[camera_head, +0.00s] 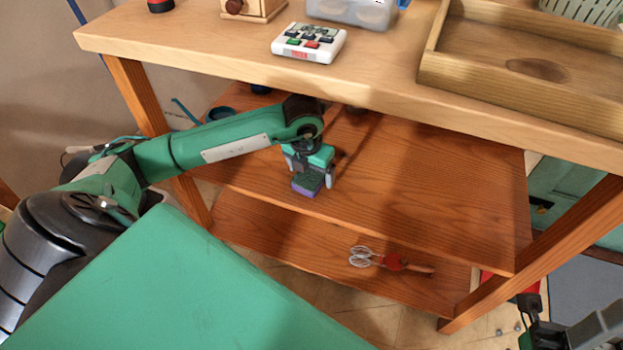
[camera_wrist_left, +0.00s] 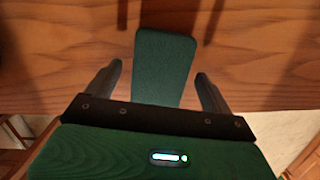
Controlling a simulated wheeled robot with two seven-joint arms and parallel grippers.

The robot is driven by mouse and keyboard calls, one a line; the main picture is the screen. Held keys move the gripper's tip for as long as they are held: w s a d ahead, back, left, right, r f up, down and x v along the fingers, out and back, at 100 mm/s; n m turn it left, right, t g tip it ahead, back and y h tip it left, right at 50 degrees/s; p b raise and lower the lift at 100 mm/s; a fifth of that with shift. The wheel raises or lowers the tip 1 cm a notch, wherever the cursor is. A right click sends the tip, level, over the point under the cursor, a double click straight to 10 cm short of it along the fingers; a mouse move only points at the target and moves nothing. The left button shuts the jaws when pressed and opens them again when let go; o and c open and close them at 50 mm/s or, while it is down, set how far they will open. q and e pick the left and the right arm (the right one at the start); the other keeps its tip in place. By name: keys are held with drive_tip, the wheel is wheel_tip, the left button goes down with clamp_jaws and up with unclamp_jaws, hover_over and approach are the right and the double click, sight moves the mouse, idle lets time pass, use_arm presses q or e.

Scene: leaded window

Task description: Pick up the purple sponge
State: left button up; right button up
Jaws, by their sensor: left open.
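The purple sponge (camera_head: 307,187) lies on the upper shelf under the tabletop, near its front edge. Its side is purple and its top is dark green. In the left wrist view only the dark green top of the sponge (camera_wrist_left: 165,55) shows. My left gripper (camera_head: 310,173) is open above the sponge. In the wrist view the fingers of the left gripper (camera_wrist_left: 160,72) stand on both sides of the sponge's near part, with a gap on each side. Part of my right arm's end (camera_head: 535,315) shows at the lower right; its jaws are not clear.
The tabletop (camera_head: 380,75) overhangs the shelf, close above my left arm. It carries a white keypad device (camera_head: 309,42) and a wooden tray (camera_head: 530,70). A whisk-like tool with a red part (camera_head: 390,261) lies on the lower shelf. The upper shelf's right side is clear.

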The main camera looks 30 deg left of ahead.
use_arm(q)
drive_tip(key=shift+w+f, duration=0.1)
drive_tip(key=shift+f, duration=0.4)
drive_tip(key=c, duration=1.1)
drive_tip(key=shift+o, duration=0.2)
drive_tip(key=shift+r, duration=0.15)
